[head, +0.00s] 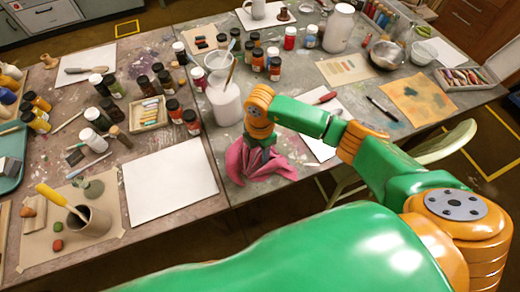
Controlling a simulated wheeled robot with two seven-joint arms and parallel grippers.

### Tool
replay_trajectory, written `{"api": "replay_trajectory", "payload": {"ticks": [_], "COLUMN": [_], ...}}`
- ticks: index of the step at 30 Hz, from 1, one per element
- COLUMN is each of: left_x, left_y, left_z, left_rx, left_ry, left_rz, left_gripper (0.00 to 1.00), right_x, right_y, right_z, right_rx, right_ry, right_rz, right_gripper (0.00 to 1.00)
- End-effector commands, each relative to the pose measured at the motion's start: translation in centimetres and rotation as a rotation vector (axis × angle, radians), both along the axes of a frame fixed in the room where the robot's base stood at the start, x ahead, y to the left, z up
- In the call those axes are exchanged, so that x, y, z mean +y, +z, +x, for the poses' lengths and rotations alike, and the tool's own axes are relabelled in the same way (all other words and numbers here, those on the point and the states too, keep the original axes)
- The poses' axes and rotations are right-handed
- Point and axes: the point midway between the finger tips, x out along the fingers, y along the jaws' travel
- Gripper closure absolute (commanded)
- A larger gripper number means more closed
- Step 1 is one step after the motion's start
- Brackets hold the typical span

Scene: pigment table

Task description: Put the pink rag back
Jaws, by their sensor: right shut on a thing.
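The pink rag (245,166) is bunched up with loose folds spread out below my right gripper, near the front edge of the table and just right of the seam between the two tabletops. My right gripper (260,148) points down and is shut on the rag; its fingertips are partly hidden by the wrist and the folds. I cannot tell whether the rag's lower folds touch the table. My left gripper is not in view.
A white sheet (170,187) lies left of the rag. A white jar (223,103) with a brush stands just behind it. Paint bottles (274,68) crowd the back. A chair (440,145) is at the right.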

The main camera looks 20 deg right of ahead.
Motion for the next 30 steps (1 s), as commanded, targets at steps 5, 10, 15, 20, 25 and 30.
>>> {"api": "replay_trajectory", "payload": {"ticks": [5, 10, 15, 20, 25, 30], "left_x": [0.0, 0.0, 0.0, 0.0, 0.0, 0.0], "left_y": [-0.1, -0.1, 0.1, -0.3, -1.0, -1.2], "left_z": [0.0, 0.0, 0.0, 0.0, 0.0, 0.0], "left_rx": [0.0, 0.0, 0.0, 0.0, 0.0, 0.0], "left_ry": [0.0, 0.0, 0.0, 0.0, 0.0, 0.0], "left_rz": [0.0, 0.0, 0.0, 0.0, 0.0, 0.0], "left_gripper": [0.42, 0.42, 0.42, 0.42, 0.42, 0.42], "right_x": [0.0, 0.0, 0.0, 0.0, 0.1, 0.0], "right_y": [-0.1, -0.1, 1.0, 5.2, 9.6, 11.9], "right_z": [0.0, 0.0, 0.1, 0.1, 0.1, 0.0], "right_rx": [0.0, 0.0, -0.002, -0.007, -0.006, -0.001], "right_ry": [0.0, 0.0, 0.001, 0.002, 0.001, 0.0], "right_rz": [0.0, 0.0, 0.001, 0.001, 0.002, 0.0], "right_gripper": [0.29, 0.29, 0.29, 0.29, 0.29, 0.29]}}
